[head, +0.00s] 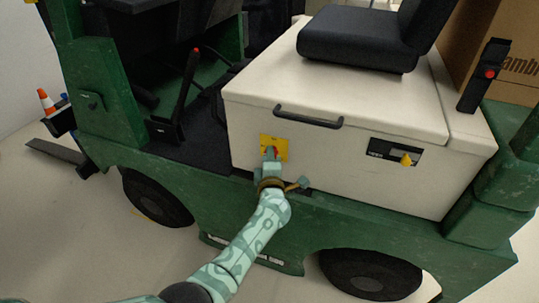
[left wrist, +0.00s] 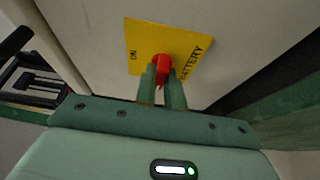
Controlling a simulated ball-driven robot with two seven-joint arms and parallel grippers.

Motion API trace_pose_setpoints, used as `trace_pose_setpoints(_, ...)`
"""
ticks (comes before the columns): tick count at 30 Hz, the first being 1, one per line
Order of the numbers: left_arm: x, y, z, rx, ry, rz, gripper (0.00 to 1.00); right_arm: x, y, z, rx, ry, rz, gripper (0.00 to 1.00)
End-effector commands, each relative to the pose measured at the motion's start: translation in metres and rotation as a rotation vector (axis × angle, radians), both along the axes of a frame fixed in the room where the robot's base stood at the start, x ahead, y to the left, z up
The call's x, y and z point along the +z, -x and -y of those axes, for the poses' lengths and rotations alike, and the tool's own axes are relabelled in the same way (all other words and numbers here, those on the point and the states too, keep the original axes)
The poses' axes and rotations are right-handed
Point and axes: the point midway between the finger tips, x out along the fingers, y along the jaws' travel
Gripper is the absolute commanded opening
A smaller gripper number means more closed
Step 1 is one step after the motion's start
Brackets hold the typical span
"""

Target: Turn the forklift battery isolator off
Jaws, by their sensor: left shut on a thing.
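The forklift battery isolator is a red knob (left wrist: 161,64) on a yellow plate (left wrist: 205,45) marked "BATTERY" on the white battery box. The plate also shows in the head view (head: 281,142), where my gripper covers most of the knob. My left gripper (head: 270,153) is at the plate, reaching up from below. In the left wrist view its two fingers (left wrist: 162,85) are shut on the red knob, one on each side. My right gripper is in neither view.
A black handle (head: 308,117) is on the box above and right of the plate. The black seat (head: 360,40) is on top. A red-tipped lever (head: 189,80) stands at left. The green chassis (head: 350,225) lies below.

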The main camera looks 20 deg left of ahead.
Motion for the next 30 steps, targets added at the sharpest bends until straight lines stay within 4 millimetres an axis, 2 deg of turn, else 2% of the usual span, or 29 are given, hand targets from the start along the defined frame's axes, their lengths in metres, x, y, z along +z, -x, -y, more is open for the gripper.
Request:
trace_pose_setpoints(20, -0.0032, 0.001, -0.0004, 0.001, 0.06, -0.006, 0.0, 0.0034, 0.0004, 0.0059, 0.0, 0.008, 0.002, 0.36)
trace_pose_setpoints(21, -0.0032, 0.001, -0.0004, 0.001, 0.06, -0.006, 0.22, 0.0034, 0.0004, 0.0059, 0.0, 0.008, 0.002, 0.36)
trace_pose_setpoints(22, -0.0031, 0.001, -0.0004, 0.001, 0.059, -0.007, 0.3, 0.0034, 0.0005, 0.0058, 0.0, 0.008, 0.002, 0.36)
trace_pose_setpoints(23, -0.0028, 0.001, -0.0004, 0.001, 0.059, -0.007, 0.33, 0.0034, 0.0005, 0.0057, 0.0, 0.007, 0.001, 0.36)
trace_pose_setpoints(30, -0.0012, 0.0004, -0.0003, 0.001, 0.057, -0.004, 0.33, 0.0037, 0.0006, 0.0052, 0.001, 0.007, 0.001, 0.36)
